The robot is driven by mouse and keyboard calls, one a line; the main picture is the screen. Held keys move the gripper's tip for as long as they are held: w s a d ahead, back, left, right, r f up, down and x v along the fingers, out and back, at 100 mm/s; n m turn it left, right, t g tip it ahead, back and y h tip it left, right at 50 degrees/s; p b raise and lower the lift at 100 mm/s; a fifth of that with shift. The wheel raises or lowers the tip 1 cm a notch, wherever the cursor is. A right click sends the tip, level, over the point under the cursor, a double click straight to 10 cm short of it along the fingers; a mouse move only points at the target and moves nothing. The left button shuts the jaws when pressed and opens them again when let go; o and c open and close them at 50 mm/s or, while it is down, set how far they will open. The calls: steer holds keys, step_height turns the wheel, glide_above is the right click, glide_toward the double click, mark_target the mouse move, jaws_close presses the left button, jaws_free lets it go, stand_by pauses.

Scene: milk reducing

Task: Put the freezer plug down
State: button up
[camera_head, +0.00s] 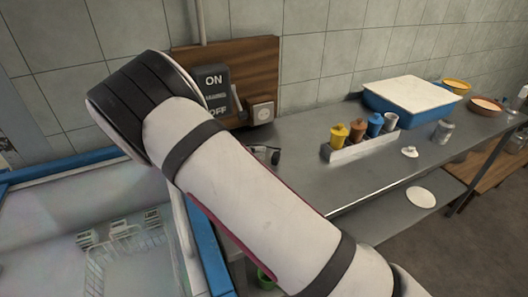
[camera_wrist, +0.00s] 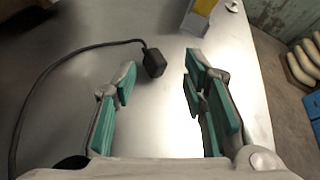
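The freezer plug (camera_wrist: 153,63) is a black block on a black cable. It lies on the bare metal counter (camera_wrist: 165,115) in the wrist view, with the cable curving away to the left. My gripper (camera_wrist: 161,72) is open, its teal-padded fingers spread apart. The plug is near the left fingertip, at the far end of the gap, and neither finger is closed on it. In the head view my white arm hides most of the gripper. The freezer (camera_head: 212,262), with its blue rim, stands open at lower left, with a wire basket inside.
A wall socket (camera_head: 263,113) and an ON/OFF switch (camera_head: 215,88) are on a wooden board. A rack (camera_head: 360,146) with several coloured bottles and a blue tub (camera_head: 408,105) with a white lid stand along the counter. The front of the counter is mostly clear.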

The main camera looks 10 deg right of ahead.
steer(key=s+d+r+m+g+y, duration=0.2)
steer(key=s+d+r+m+y, duration=0.2)
steer(key=s+r+m, duration=0.4)
steer(key=s+d+r+m+g+y, duration=0.2)
steer(key=s+d+r+m+y, duration=0.15)
steer(key=s+r+m, duration=0.45)
steer(key=s+r+m+t+y, duration=0.1)
steer(key=s+m, duration=0.4)
steer(key=s, duration=0.6)
steer(key=s+r+m+t+y, duration=0.2)
steer(key=s+r+m+y, duration=0.2)
steer(key=s, duration=0.7)
steer(key=shift+m+t, duration=0.3)
steer(key=shift+m, duration=0.2)
